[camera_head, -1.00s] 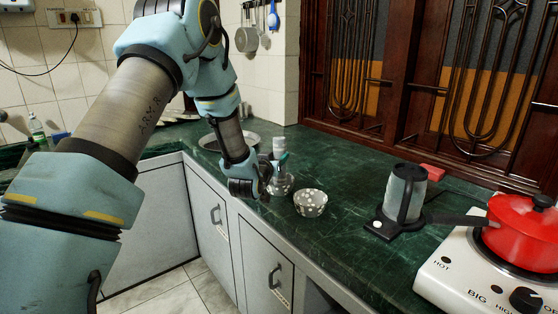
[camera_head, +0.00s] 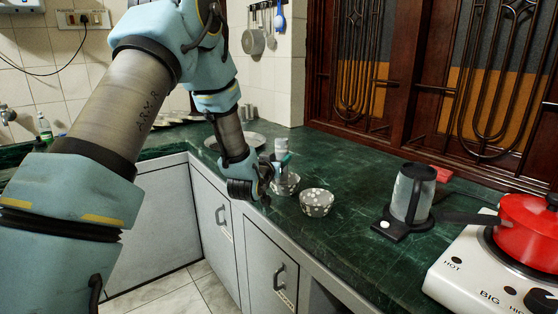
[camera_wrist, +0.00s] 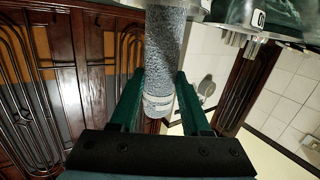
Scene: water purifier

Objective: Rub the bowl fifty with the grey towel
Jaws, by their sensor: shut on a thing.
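My gripper (camera_wrist: 158,105) is shut on a grey, fuzzy, rolled cylinder, the grey towel (camera_wrist: 166,45), seen between the two green fingers in the wrist view. In the head view, the towel (camera_head: 281,146) stands roughly upright in my gripper (camera_head: 278,168), over the counter. A patterned bowl (camera_head: 287,187) sits just below the gripper and is partly hidden by it. A second dark bowl with white spots (camera_head: 317,203) stands to its right, open side up. I cannot tell which bowl is fifty, or whether the towel touches a bowl.
A kettle (camera_head: 411,195) on a dark base stands to the right on the green counter (camera_head: 350,180). A red pot (camera_head: 530,228) sits on the white stove (camera_head: 470,270). A plate (camera_head: 243,141) lies behind my gripper. Counter between spotted bowl and kettle is clear.

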